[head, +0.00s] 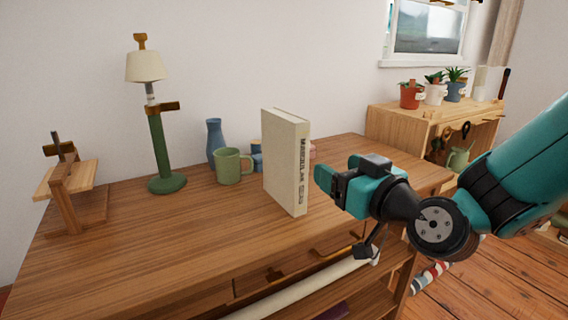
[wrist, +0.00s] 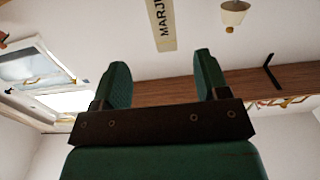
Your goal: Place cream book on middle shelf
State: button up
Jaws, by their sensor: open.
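The cream book (head: 287,165) stands upright on the wooden desk top (head: 200,250), with dark lettering down its spine. In the wrist view, part of the cream book (wrist: 160,22) shows at the top, beyond the fingers. My gripper (head: 333,180) is just right of the book in the head view, apart from it, with the fingers pointing towards it. In the wrist view my gripper (wrist: 162,75) is open and nothing is between its fingers. Below the desk top, a shelf space (head: 375,298) is partly visible; I cannot tell which level is the middle shelf.
A green mug (head: 232,167), a blue vase (head: 215,140) and a green lamp (head: 158,140) stand left of the book. A small wooden stand (head: 68,185) is at the far left. A wooden cabinet (head: 400,122) with potted plants stands behind right. The desk's front left is clear.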

aim_at(303, 148)
jog(key=p+x, duration=0.4)
jog(key=x, duration=0.4)
jog(key=shift+w+a+r+p, duration=0.15)
jog(key=shift+w+a+p, duration=0.1)
jog(key=shift+a+p, duration=0.05)
jog(key=shift+f+p+x, duration=0.15)
jog(key=shift+p+x, duration=0.3)
jog(key=shift+x, duration=1.1)
jog(key=shift+f+p+x, duration=0.1)
jog(key=shift+p+x, duration=0.3)
jog(key=shift+x, duration=1.15)
grip_shut()
jog(key=shift+r, duration=0.1)
